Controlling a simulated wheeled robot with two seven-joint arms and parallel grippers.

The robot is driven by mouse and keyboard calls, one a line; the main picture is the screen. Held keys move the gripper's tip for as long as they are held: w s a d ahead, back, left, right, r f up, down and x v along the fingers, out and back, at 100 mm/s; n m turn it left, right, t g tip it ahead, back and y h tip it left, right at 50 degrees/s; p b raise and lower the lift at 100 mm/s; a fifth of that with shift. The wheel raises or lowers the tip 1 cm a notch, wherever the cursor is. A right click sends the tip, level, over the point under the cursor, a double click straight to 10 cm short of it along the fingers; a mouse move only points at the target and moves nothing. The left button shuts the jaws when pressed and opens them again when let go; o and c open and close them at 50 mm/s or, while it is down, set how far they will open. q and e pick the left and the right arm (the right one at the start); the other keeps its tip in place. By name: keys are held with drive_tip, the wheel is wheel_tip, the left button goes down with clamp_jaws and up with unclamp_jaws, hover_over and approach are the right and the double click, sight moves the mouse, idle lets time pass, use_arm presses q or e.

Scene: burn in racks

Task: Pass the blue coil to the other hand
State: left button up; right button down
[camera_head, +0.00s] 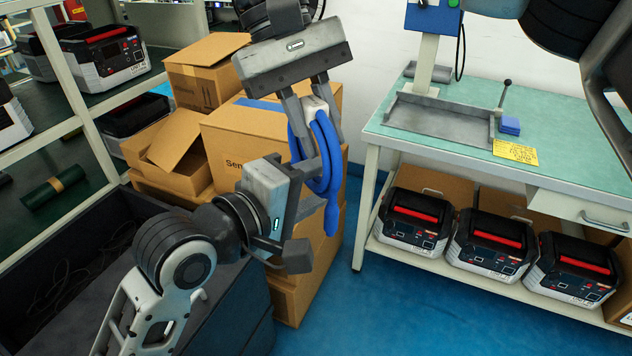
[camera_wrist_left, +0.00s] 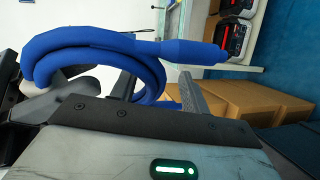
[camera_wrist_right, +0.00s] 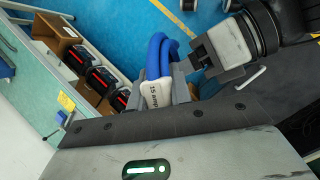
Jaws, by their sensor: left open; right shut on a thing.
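The blue coil (camera_head: 329,165) hangs below my right gripper (camera_head: 318,122), which comes down from the top of the head view. The right fingers are shut on the coil's white labelled part, which shows between them in the right wrist view (camera_wrist_right: 158,92). My left gripper (camera_head: 312,218) is open, just below and beside the coil in the head view. In the left wrist view, the coil (camera_wrist_left: 95,45) loops across the space in front of the open left fingers (camera_wrist_left: 135,92). I cannot tell whether a left finger touches it.
Stacked cardboard boxes (camera_head: 258,137) stand behind the grippers. A green-topped bench (camera_head: 440,148) is at right, with several black-and-white units (camera_head: 412,222) on its lower shelf. A metal rack (camera_head: 75,105) and a dark bin (camera_head: 75,235) are at left. Blue floor (camera_head: 400,310) is open in front.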

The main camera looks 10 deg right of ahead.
use_arm(q)
drive_tip(key=shift+d, duration=0.1)
clamp_jaws()
use_arm(e)
drive_tip(key=c, duration=1.2)
unclamp_jaws()
